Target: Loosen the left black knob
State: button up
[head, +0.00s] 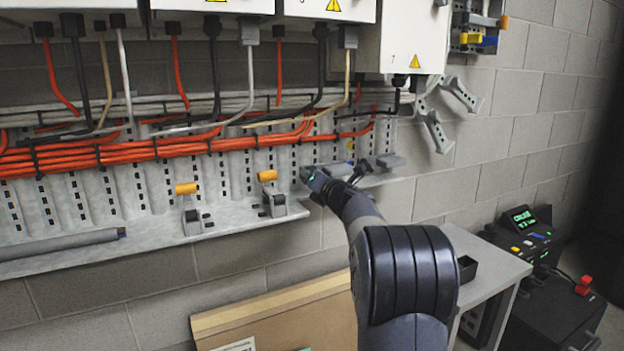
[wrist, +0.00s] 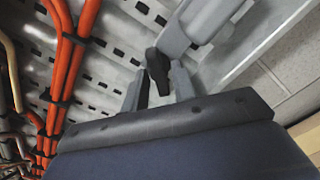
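A black knob (wrist: 156,65) shows in the wrist view, in front of the grey metal panel. My gripper (wrist: 159,77) has its two grey fingers apart, one on each side of this knob. I cannot tell whether either finger touches it. In the head view my gripper (head: 350,176) is at the right end of the grey ledge, beside small black parts. A black knob (head: 363,167) shows there. Part of this area is hidden by my wrist.
Orange cables (head: 100,152) run along the panel above. Grey brackets (head: 437,131) are on the wall at right. A small table (head: 480,262) and black device (head: 523,232) stand lower right.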

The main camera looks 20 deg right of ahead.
jog(key=shift+o, duration=0.6)
jog(key=s, duration=1)
jog(key=shift+s+d, duration=0.15)
jog(key=shift+s, duration=0.25)
jog(key=w, duration=1.1)
jog(key=shift+s, duration=0.1)
